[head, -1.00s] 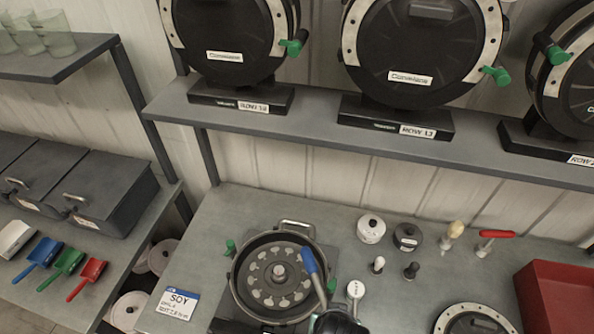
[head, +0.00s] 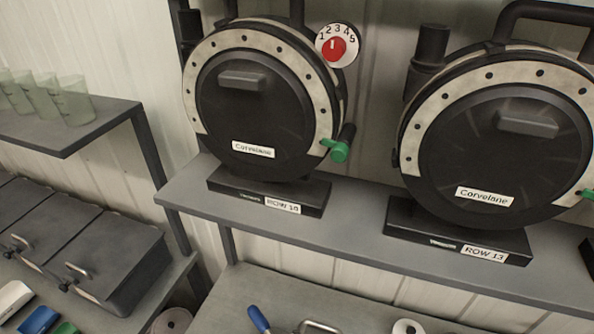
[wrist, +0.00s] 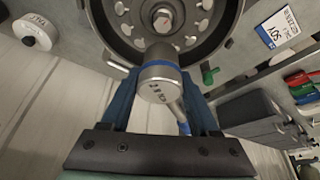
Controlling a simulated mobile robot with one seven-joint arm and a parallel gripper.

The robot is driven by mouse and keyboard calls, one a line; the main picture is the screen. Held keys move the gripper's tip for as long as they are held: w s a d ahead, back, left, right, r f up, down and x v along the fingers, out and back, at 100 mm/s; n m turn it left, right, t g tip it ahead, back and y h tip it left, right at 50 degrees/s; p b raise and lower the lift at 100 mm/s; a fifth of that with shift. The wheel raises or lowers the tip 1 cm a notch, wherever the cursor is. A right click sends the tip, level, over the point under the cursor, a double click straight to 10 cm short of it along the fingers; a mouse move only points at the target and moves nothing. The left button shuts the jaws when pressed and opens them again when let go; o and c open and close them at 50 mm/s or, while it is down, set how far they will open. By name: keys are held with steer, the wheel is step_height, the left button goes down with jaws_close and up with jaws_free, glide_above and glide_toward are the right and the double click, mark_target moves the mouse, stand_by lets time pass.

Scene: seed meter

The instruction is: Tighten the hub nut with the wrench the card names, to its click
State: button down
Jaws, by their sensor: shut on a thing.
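In the wrist view my gripper (wrist: 160,88) has its two blue fingers shut on a wrench (wrist: 158,72), a silver round head with a blue band and small unreadable marks. The round seed meter (wrist: 222,20) lies just beyond it. The hub nut (wrist: 163,18) shows uncovered at the meter's middle, apart in the picture from the wrench head. The card (wrist: 279,28) reads "SOY"; its smaller lines are not legible. In the head view only a blue handle end (head: 258,319) shows at the bottom edge; my gripper and the nut are out of that view.
Two upright meters, Row 14 (head: 262,100) and Row 13 (head: 497,145), stand on the shelf (head: 350,232). A red dial (head: 333,48) numbered 1 to 5 is behind them. Grey bins (head: 90,255) and cups (head: 70,103) are left. A white round weight (wrist: 34,32) lies beside the meter.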

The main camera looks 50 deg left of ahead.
steer(key=shift+f+b, duration=2.5)
steer(key=shift+f, duration=0.7)
steer(key=shift+f+b, duration=0.3)
steer(key=shift+f, duration=1.1)
stand_by(0.7)
steer(key=shift+c, duration=1)
jaws_free()
steer(key=shift+o, duration=1)
steer(key=shift+f, duration=0.15)
